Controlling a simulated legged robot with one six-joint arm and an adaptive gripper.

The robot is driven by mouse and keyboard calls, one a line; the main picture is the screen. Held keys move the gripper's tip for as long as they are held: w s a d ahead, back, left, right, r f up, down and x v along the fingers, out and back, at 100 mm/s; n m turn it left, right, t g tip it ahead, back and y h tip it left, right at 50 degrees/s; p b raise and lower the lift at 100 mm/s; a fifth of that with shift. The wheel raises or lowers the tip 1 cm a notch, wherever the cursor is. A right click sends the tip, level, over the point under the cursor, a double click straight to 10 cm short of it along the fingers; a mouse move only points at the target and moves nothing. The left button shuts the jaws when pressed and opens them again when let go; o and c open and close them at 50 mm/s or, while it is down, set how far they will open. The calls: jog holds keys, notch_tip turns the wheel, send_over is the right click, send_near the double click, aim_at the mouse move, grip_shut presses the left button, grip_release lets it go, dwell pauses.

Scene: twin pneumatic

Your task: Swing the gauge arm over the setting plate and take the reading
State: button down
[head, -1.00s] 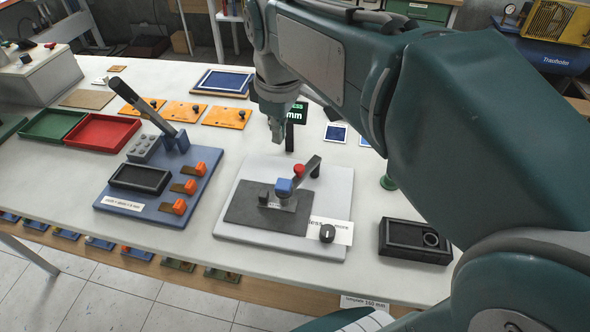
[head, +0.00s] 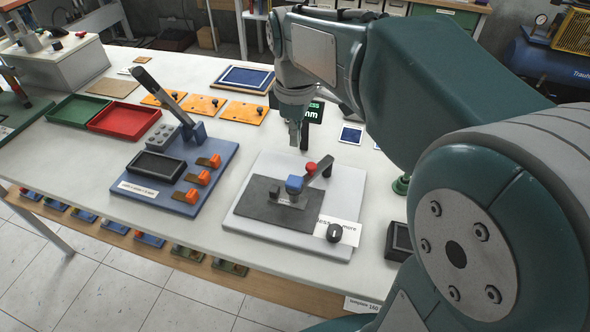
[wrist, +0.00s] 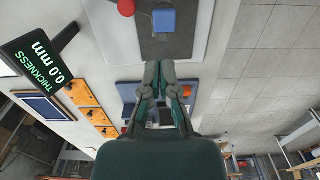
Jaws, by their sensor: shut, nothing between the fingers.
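The gauge stands on a pale base plate (head: 245,223) in the middle of the table. Its dark grey setting plate (head: 262,208) lies flat on the base. The gauge arm (head: 317,180) carries a blue block (head: 294,184) and a red knob (head: 310,168); the blue block also shows at the top of the wrist view (wrist: 164,21). The display (wrist: 40,50) reads "THICKNESS 0.0 mm" in the wrist view. My gripper (head: 296,144) is shut and empty, above the back of the base and behind the red knob. In the wrist view its fingertips (wrist: 158,66) are together.
A blue fixture (head: 170,180) with a long upright lever and orange clamps stands left of the gauge. Red (head: 124,119) and green (head: 77,109) trays lie farther left. Orange plates (head: 243,112) lie behind. A black block (head: 398,241) sits to the right, partly hidden by my arm.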

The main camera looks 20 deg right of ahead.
aim_at(296, 180)
notch_tip(296, 180, down, 10)
jog(key=shift+r, duration=0.1)
dwell(0.4)
jog(key=shift+s+f, duration=0.1)
jog(key=shift+f, duration=0.85)
jog(key=shift+s+f, duration=0.2)
jog(key=shift+f, duration=0.05)
notch_tip(296, 180, up, 15)
jog(key=shift+w, duration=0.4)
